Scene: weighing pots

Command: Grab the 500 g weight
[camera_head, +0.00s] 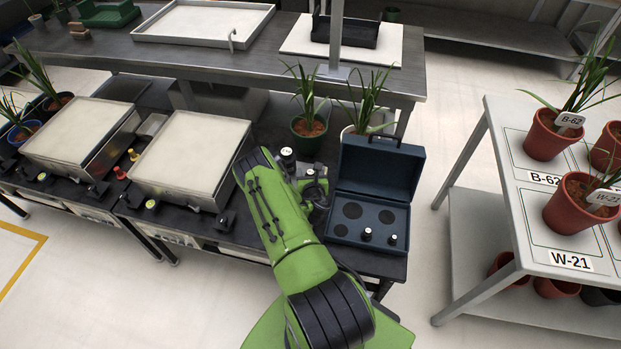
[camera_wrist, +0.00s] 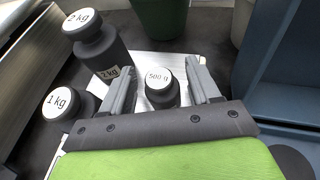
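The 500 g weight (camera_wrist: 160,90) is a dark cylinder with a white labelled top, seen in the wrist view. It stands upright between the two fingers of my gripper (camera_wrist: 161,68). The fingers are apart, one on each side of it, with narrow gaps showing, so my gripper looks open around it. A 2 kg weight (camera_wrist: 98,52) stands to the left and behind. A 1 kg weight (camera_wrist: 62,104) stands at the left. In the head view my gripper (camera_head: 316,188) is low over the dark bench, left of the blue case; the 500 g weight cannot be made out clearly there.
The open blue case (camera_head: 375,190) is right of my gripper, with round recesses and two small weights. A green pot (camera_head: 308,140) with a plant stands behind. A scale (camera_head: 190,158) is at the left. A white table (camera_head: 520,215) with red pots stands at the right.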

